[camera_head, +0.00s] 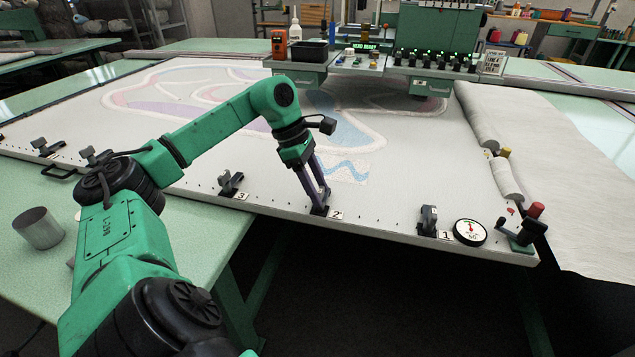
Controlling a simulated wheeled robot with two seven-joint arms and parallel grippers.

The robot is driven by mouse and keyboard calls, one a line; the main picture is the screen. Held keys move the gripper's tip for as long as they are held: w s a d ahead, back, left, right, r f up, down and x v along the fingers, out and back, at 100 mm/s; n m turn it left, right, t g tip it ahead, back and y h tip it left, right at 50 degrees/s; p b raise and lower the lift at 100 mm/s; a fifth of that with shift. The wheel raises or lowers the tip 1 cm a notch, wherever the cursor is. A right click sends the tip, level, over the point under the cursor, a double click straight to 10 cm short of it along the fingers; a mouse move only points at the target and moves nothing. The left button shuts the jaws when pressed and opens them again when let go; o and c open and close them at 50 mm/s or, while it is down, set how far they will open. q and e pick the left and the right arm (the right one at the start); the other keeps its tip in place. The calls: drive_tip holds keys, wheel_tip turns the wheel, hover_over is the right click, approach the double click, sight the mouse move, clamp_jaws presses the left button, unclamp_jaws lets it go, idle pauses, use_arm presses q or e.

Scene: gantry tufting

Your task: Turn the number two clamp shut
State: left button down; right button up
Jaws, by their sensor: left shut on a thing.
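My left gripper (316,196) reaches down to the front edge of the frame, at the clamp beside the plate marked 2. Its two long fingers are shut on the number two clamp (319,210), whose dark base shows at the fingertips. The fingers hide most of this clamp's lever, so I cannot tell how far it is turned. The number three clamp (230,184) stands to the left and the number one clamp (428,221) to the right on the same edge. My right gripper is not in view.
White cloth (400,200) with a tufted pattern covers the frame. A round dial gauge (470,232) and a red-knobbed crank (530,222) sit at the right front corner. A metal cup (38,228) stands on the left table. The green tufting machine (437,40) stands at the back.

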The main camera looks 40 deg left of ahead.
use_arm(q)
drive_tip(key=shift+c, duration=1.4)
unclamp_jaws()
drive_tip(key=p+v, duration=0.5)
drive_tip(key=v, duration=0.9)
drive_tip(key=shift+s+a+r+p, duration=0.15)
drive_tip(key=shift+a+r+p, duration=0.1)
drive_tip(key=shift+p, duration=0.05)
drive_tip(key=shift+f, duration=0.1)
